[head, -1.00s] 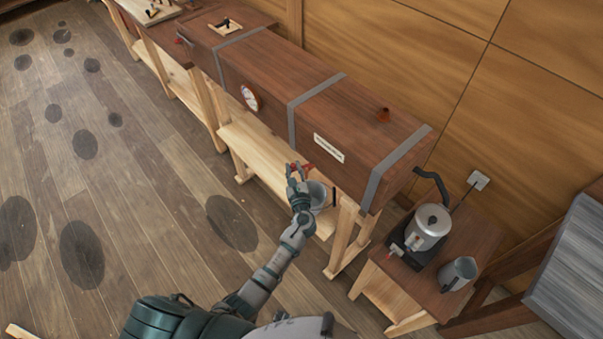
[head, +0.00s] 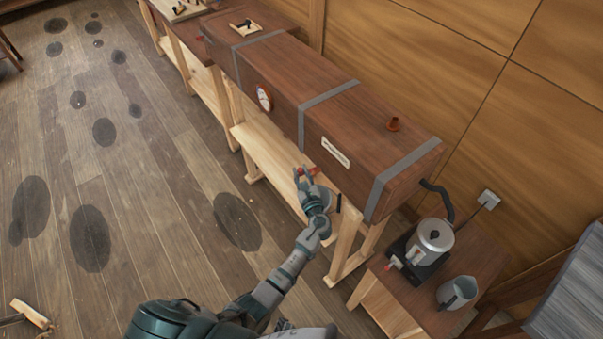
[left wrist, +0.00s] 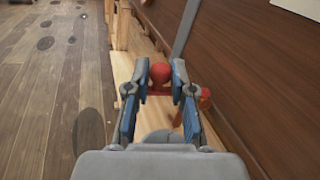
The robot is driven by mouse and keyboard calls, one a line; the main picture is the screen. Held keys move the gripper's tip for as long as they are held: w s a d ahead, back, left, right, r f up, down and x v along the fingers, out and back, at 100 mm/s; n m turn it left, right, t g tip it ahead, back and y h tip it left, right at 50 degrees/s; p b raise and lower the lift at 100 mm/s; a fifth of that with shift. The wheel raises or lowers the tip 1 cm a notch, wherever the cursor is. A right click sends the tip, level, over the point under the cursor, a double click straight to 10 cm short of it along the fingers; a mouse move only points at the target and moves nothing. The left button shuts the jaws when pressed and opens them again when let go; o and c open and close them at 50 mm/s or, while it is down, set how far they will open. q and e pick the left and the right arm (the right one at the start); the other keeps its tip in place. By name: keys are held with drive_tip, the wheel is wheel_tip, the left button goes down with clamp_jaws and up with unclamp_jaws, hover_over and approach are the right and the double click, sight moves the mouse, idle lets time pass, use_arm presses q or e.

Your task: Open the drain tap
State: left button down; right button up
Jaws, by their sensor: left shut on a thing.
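A long dark wooden box (head: 365,125) with grey straps stands on pale trestles. My left gripper (head: 304,173) is at the lower front side of the box, below its white label. In the left wrist view my left gripper (left wrist: 160,80) has its two fingertips closed on the red handle of the drain tap (left wrist: 159,75). Another red part (left wrist: 205,94) shows just right of the fingers, close to the box side. My forearm hides much of that area in the head view. My right gripper is not in view.
A black hose (head: 440,196) runs near the box end. The plank floor at left is open, with dark patches.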

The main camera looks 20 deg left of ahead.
use_arm(q)
drive_tip(key=c, duration=1.2)
unclamp_jaws()
drive_tip(key=shift+c, duration=0.2)
drive_tip(key=shift+o, duration=1.3)
drive_tip(key=shift+w+f, duration=0.1)
drive_tip(key=shift+s+d, duration=0.1)
drive_tip(key=shift+s, duration=0.1)
drive_tip(key=v, duration=1.1)
drive_tip(key=shift+s, duration=0.2)
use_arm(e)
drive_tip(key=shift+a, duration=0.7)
use_arm(q)
drive_tip(key=shift+d, duration=0.15)
